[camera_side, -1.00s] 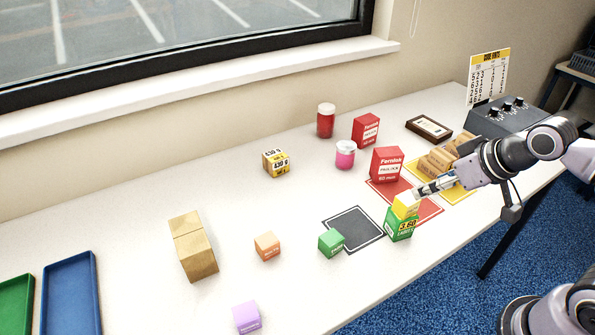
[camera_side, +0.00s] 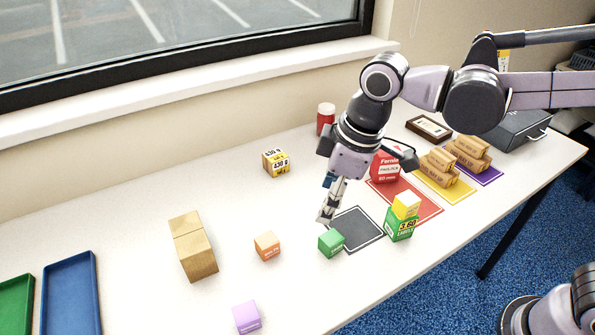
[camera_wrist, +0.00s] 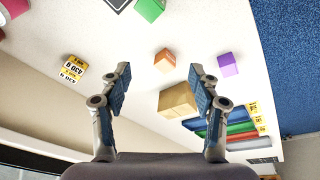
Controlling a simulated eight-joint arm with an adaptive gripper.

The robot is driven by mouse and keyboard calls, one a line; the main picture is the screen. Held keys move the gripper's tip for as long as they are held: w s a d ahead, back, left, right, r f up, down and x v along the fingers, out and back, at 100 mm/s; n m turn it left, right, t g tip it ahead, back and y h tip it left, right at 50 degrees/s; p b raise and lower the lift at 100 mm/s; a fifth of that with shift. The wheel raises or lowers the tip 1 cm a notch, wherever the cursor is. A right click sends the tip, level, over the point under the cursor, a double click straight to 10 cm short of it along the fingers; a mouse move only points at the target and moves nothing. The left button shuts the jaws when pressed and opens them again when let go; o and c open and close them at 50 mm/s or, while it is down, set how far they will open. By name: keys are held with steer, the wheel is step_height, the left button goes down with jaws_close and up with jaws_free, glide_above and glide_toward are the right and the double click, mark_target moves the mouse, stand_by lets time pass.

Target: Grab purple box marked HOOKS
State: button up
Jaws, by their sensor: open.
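The purple box (camera_side: 246,317) is a small cube on the table near the front edge, with print on its front too small to read. It also shows in the wrist view (camera_wrist: 227,64) to the right of the orange box. My gripper (camera_side: 326,216) is open and empty, pointing down above the table by the dark mat, behind the green box. In the wrist view its two fingers (camera_wrist: 159,70) stand wide apart with nothing between them. The purple box is well away from my gripper, toward the front left in the side view.
An orange box (camera_side: 267,246) and a green box (camera_side: 331,243) stand nearby. A larger cardboard block (camera_side: 197,254) lies further left, with a blue tray (camera_side: 71,300) beyond. A yellow box (camera_side: 406,205) sits on a green carton (camera_side: 399,228) to the right. The table around the purple box is clear.

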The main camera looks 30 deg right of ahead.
steer(key=s+a+f+n+g, duration=0.2)
steer(key=a+n, duration=0.2)
steer(key=a, duration=0.7)
steer(key=n+h, duration=0.1)
steer(key=n, duration=0.2)
glide_above(249, 311)
step_height(249, 311, down, 4)
steer(key=r, duration=0.1)
steer(key=shift+g, duration=0.3)
steer(key=shift+f, duration=5.4)
steer(key=c, duration=1.3)
